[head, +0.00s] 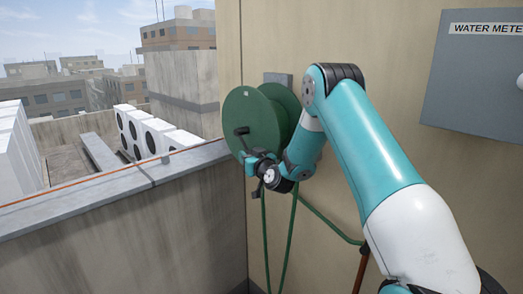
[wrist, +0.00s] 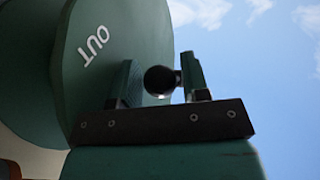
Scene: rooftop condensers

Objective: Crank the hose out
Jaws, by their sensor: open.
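The green hose reel (head: 252,112) is mounted on the beige wall, with a dark crank (head: 241,131) on its face. My gripper (head: 248,160) is at the lower part of the reel's face, by the crank. In the wrist view the reel's disc (wrist: 110,30) shows the white word OUT. The round black crank knob (wrist: 160,80) appears between the two fingers of my gripper (wrist: 158,83). The fingers are open, with a gap visible on the right; contact on the left is unclear. Green hose (head: 292,235) hangs below the reel.
A concrete parapet (head: 120,215) with a grey metal cap runs along the left. A grey water meter box (head: 475,75) is on the wall at the right. White condenser units (head: 150,135) stand beyond the parapet. An orange-brown pipe (head: 361,270) is low on the wall.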

